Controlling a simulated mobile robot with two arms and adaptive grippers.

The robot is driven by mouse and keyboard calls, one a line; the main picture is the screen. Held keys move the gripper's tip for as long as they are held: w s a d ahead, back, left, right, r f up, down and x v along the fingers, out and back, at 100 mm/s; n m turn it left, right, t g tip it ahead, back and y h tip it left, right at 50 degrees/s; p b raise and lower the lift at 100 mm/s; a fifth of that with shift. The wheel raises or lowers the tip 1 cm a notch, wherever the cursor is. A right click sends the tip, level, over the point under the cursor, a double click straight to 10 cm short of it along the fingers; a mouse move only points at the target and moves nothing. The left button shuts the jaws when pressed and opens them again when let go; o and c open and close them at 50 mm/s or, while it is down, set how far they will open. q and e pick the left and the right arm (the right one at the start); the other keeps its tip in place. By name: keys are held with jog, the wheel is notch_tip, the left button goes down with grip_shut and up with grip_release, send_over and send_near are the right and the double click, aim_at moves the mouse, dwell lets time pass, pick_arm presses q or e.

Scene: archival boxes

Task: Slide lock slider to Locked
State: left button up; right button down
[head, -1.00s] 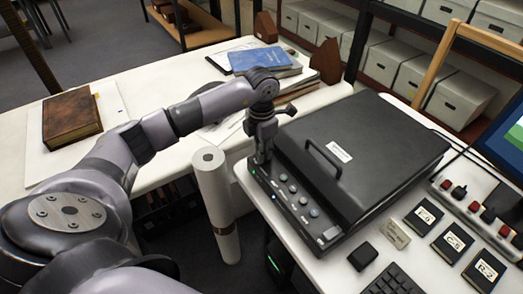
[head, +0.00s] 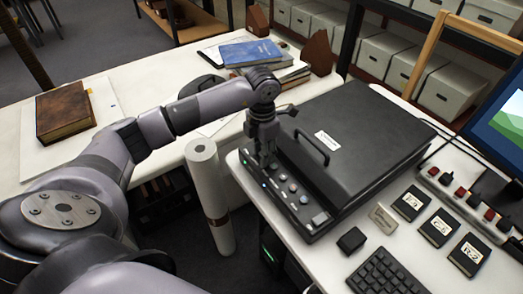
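The black flatbed scanner (head: 352,140) stands on the white desk with its lid closed. A handle (head: 312,147) and a white label are on the lid. Its front control panel (head: 285,195) has several round buttons and a small blue light. My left gripper (head: 266,163) points down at the far left end of this panel, close to the first buttons. Its fingers are dark, small and partly merged with the panel, so their opening and any contact are unclear. I cannot make out the lock slider; the gripper may cover it. My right gripper is not in view.
A white paper roll (head: 209,195) stands left of the scanner desk. A brown book (head: 66,115) and blue book (head: 250,52) lie on the other table. A small black box (head: 351,240), keyboard (head: 384,274) and labelled black cards (head: 411,204) lie right of the scanner.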

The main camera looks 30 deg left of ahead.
pick_arm(q)
jog(key=shift+a, duration=0.15)
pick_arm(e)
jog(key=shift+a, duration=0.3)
pick_arm(q)
jog(key=shift+r, duration=0.3)
notch_tip(320, 180, up, 11)
jog(key=shift+r, duration=0.2)
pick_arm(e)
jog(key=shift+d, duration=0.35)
